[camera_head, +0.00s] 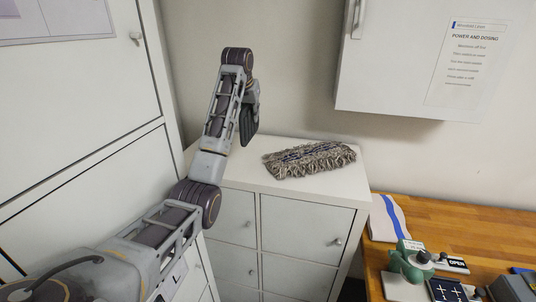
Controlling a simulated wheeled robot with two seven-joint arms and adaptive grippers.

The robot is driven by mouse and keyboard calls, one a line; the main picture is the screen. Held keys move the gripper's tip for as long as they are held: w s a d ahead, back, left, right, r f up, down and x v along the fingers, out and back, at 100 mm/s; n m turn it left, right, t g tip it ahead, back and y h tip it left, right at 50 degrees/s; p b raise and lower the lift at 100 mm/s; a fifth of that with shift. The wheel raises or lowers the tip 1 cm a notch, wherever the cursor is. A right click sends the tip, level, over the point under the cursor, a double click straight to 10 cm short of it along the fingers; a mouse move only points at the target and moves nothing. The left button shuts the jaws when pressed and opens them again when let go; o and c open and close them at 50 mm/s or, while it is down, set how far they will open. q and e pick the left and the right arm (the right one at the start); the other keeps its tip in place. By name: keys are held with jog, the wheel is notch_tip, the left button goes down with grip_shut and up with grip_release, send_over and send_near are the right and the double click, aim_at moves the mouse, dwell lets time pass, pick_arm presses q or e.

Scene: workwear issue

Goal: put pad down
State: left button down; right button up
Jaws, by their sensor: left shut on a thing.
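My left arm comes in from the left and bends over at the top. My left gripper (252,100) hangs down behind the forearm, mostly hidden. It is shut on a dark, ribbed pad (247,126), of which only a narrow part shows, near the left end of the white cabinet top. I cannot tell whether the pad touches the cabinet. My right gripper is not in view.
A shaggy grey mop head (308,160) lies on the white cabinet (340,186), right of the gripper. A wall cupboard (400,75) hangs above right. A wooden bench (455,222) holds a green device (410,262) and a striped cloth (385,217). Tall white doors stand left.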

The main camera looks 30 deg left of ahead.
aim_at(253, 137)
pick_arm(q)
jog(key=shift+f, duration=1.1)
jog(key=shift+f+p, duration=0.55)
jog(key=shift+f, duration=1.2)
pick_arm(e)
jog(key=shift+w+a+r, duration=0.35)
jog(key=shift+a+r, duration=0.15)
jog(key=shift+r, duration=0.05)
pick_arm(q)
jog(key=shift+f, duration=0.15)
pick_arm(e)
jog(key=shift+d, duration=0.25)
pick_arm(q)
jog(key=shift+f, duration=0.2)
jog(key=shift+f+p, duration=0.45)
jog(key=shift+f, duration=1.35)
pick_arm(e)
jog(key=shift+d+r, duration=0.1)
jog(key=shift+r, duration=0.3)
pick_arm(q)
jog(key=shift+f, duration=0.15)
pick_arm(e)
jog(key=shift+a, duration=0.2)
pick_arm(q)
jog(key=c, duration=1.5)
grip_release()
jog(key=shift+o, duration=0.2)
